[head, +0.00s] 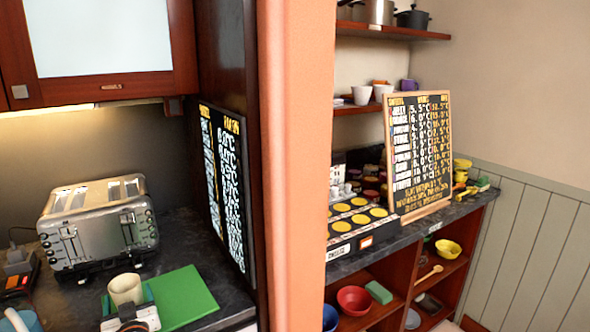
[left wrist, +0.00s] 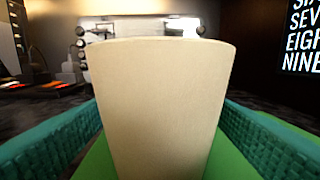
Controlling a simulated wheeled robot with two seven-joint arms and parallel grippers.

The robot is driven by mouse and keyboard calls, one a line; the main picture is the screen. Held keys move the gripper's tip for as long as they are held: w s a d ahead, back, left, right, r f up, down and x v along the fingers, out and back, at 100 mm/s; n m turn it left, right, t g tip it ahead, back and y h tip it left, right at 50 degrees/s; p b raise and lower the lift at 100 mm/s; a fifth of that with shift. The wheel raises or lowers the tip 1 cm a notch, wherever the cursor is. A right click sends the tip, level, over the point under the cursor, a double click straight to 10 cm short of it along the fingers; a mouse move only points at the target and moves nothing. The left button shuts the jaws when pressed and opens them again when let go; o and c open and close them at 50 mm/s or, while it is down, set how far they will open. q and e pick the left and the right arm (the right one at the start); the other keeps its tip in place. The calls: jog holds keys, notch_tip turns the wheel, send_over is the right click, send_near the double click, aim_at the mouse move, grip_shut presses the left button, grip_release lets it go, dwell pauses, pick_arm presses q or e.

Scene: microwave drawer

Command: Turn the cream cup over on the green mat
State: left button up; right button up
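The cream cup (head: 125,290) stands upright, wide rim up, by the left edge of the green mat (head: 187,296). My left gripper (head: 128,302) has its teal fingers on either side of the cup. In the left wrist view the cup (left wrist: 160,110) fills the middle, between the two finger pads, with the green mat (left wrist: 235,160) showing below. The pads meet the cup's outline on both sides, but I cannot tell whether they press on it. The cup's base is hidden. My right gripper is not in view.
A silver toaster (head: 98,225) stands just behind the cup on the dark counter. A black menu board (head: 223,185) leans behind the mat, beside an orange pillar (head: 297,160). A blue item (head: 22,320) lies at the front left.

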pick_arm(q)
jog(key=c, duration=0.6)
jog(key=shift+c, duration=0.8)
jog(key=shift+c, duration=0.5)
notch_tip(320, 180, up, 10)
jog(key=p, duration=0.7)
jog(key=shift+p, duration=0.3)
jog(key=m+p, duration=0.1)
jog(key=m, duration=0.5)
jog(key=shift+p, duration=0.35)
